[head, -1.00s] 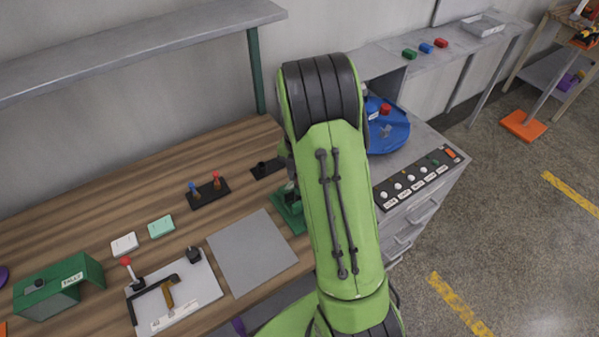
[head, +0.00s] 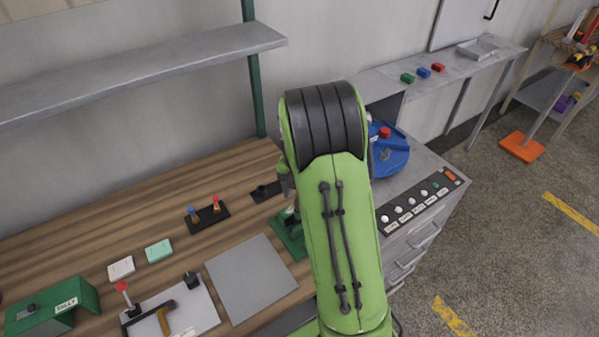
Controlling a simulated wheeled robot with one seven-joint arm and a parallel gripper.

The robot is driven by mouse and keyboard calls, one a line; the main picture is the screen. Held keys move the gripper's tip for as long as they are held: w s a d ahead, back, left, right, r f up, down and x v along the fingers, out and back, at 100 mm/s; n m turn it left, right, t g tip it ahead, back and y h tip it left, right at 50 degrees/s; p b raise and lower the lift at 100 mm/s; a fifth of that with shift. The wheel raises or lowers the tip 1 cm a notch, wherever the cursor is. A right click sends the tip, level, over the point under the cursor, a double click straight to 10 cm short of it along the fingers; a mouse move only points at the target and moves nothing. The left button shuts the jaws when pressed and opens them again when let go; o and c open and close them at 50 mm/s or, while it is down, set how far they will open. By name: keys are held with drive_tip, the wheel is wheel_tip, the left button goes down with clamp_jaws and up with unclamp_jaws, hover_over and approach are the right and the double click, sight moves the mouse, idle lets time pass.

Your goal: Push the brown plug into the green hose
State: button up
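No hanging hose, green or otherwise, can be made out in the head view. I cannot pick out the brown plug either. My green arm with its black ribbed joint fills the middle of the view and hides part of the bench behind it. My gripper is not visible, so what it holds cannot be seen.
The wooden bench (head: 120,215) carries a grey plate (head: 250,278), a black block with blue and red pegs (head: 208,215), a green TALLY box (head: 55,308) and a white board with a red-knobbed lever (head: 185,318). A grey shelf (head: 150,62) overhangs it. A blue round device (head: 390,155) stands right.

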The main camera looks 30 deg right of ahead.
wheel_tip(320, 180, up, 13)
drive_tip(key=p, duration=0.1)
drive_tip(key=shift+p, duration=0.3)
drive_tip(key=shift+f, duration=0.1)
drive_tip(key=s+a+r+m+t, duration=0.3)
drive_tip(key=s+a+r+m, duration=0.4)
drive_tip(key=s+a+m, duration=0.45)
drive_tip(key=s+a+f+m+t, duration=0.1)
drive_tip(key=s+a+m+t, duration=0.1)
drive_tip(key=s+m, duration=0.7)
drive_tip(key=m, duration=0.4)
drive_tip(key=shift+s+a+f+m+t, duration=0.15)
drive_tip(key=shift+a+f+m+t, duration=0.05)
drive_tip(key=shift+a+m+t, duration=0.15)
